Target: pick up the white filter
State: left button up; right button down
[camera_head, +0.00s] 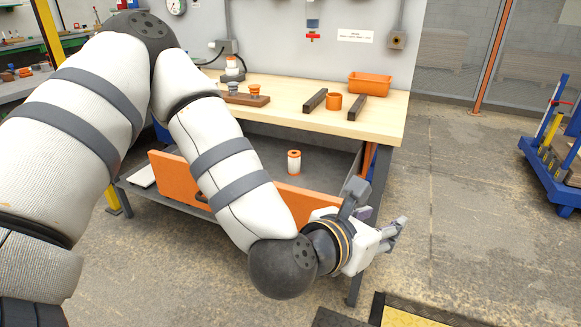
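A white cylinder with orange ends, which looks like the white filter (293,162), stands upright on the grey lower shelf (334,170) of the workbench. My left gripper (396,232) is in front of the bench's right front corner, to the right of and nearer than the filter, and apart from it. Its fingers point to the right and hold nothing that I can see. Their gap is too small in this view to tell open from shut. My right gripper is not in view.
An orange board (235,187) stands along the shelf's front, partly behind my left arm. On the wooden bench top (290,100) are an orange bin (370,84), dark bars, an orange cup (333,101) and another white part (232,67). A blue cart (545,170) stands right; floor between is clear.

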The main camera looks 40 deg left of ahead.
aim_at(293, 155)
jog(key=i+j, duration=0.15)
jog(key=j, duration=0.2)
jog(key=i+j, duration=0.1)
jog(key=j, duration=0.25)
jog(key=i+j, duration=0.15)
jog(key=j, duration=0.2)
jog(key=i+j, duration=0.1)
jog(key=j, duration=0.25)
jog(key=i+j, duration=0.15)
jog(key=j, duration=0.2)
